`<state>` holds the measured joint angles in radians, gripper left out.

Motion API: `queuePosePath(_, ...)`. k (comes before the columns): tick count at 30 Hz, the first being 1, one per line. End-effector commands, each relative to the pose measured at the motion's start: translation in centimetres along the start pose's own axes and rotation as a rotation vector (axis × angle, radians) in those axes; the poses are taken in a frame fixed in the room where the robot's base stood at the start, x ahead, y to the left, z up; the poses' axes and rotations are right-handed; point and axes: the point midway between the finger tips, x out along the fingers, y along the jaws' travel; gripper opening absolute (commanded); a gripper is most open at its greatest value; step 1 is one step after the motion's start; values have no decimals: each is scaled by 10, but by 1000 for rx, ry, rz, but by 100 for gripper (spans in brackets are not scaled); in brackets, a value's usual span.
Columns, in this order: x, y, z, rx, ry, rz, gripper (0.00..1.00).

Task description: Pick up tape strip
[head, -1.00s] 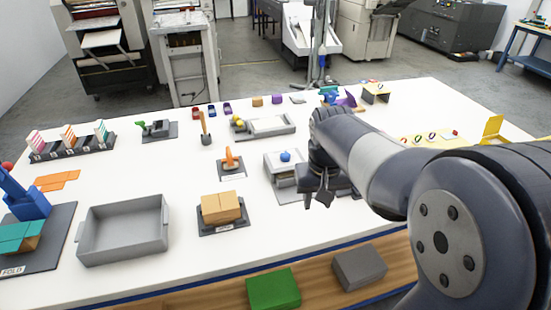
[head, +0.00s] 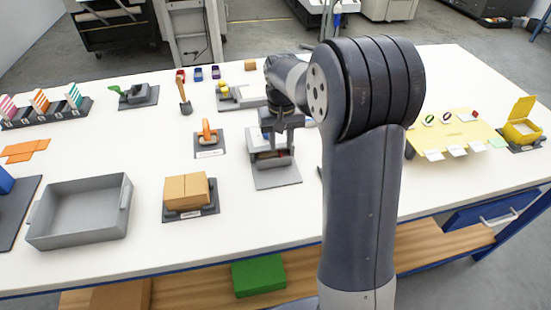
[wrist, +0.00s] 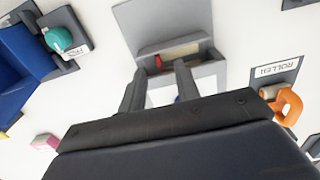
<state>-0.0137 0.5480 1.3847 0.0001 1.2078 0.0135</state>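My gripper (wrist: 160,76) is open, its two fingers apart over the front of a grey station (wrist: 210,72). A beige strip-like piece (wrist: 181,53) with a small red piece (wrist: 158,62) beside it shows in the station, beyond the fingertips. I cannot tell whether either is the tape strip. A bit of blue shows between the fingers, mostly hidden by my gripper. In the head view, my gripper (head: 281,130) is above the same grey station (head: 277,178) and hides part of it. I see nothing clearly held.
The orange-handled roller (wrist: 289,104) stands close right of the gripper in the wrist view. A grey tray (head: 80,240) and a block station (head: 186,190) are left in the head view. A yellow stand (head: 455,137) is right. White table shows bare between stations.

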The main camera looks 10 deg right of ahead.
Motion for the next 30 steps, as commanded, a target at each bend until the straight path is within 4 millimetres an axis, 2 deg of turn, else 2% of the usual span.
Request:
queuePosePath(9,44,4,-1,0,-4,0,31)
queuePosePath(18,48,4,-2,0,-1,0,31)
queuePosePath(30,48,4,-2,0,-1,0,0)
